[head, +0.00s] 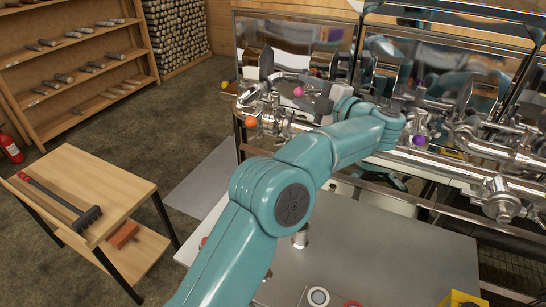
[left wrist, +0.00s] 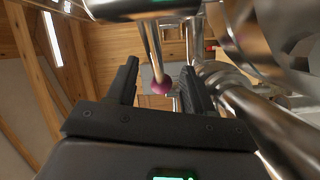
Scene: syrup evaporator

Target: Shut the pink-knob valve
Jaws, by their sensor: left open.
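The pink knob (head: 298,91) sits on the valve at the left end of the steel evaporator. My left gripper (head: 293,93) is at this knob, with its dark fingers on either side of it. In the left wrist view the pink knob (left wrist: 162,86) is at the end of a thin pale lever and appears between the two open fingers of my left gripper (left wrist: 160,72). A gap shows on each side of the knob. The valve body is partly hidden by pipes and my gripper. My right gripper is not in view.
An orange knob (head: 250,122) and a yellow knob (head: 224,85) are close by on the left. A purple knob (head: 419,140) is right of my left wrist. Shiny pipes (head: 480,145) crowd the right. A wooden table (head: 100,180) stands at the left.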

